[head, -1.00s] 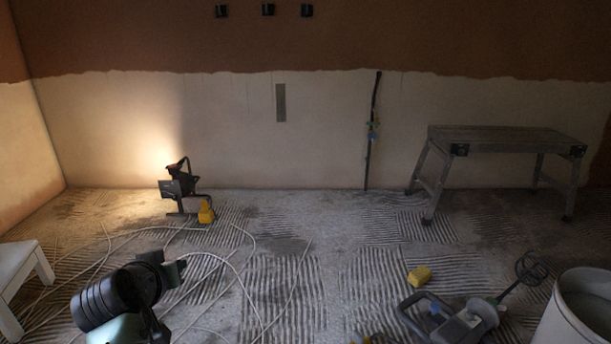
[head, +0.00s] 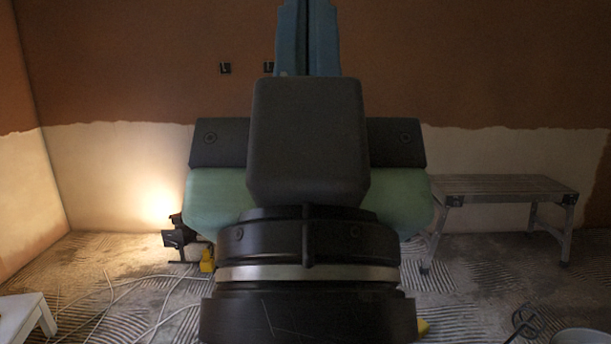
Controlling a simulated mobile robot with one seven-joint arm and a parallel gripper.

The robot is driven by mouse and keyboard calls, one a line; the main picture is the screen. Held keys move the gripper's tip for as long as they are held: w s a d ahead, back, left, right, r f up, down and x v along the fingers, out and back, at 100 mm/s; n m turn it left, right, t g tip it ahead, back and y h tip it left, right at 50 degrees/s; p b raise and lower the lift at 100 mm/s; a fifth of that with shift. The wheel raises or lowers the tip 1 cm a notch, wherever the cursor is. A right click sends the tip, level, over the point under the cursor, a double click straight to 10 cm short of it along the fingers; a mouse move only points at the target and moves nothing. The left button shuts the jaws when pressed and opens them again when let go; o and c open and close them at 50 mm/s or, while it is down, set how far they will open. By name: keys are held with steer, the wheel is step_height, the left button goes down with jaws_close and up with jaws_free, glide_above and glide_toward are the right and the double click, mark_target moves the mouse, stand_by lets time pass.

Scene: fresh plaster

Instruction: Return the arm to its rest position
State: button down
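My gripper (head: 308,45) stands upright in the middle of the head view, close to the camera. Its black wrist is at the bottom, a green body with a dark grey block sits above, and blue finger-like parts run up out of the top edge. The blue parts look close together, but their tips are cut off. I see no object held. The arm hides the middle of the wall and floor.
A lit work lamp (head: 178,236) and a yellow block (head: 207,260) stand on the floor at left, with loose cables nearby. A white stool (head: 28,318) is at lower left. A work platform (head: 505,187) stands at right. A bucket (head: 582,337) is at lower right.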

step_height(320, 180, up, 35)
steer(key=p, duration=3.2)
steer(key=shift+p, duration=0.4)
steer(key=shift+w+a, duration=0.1)
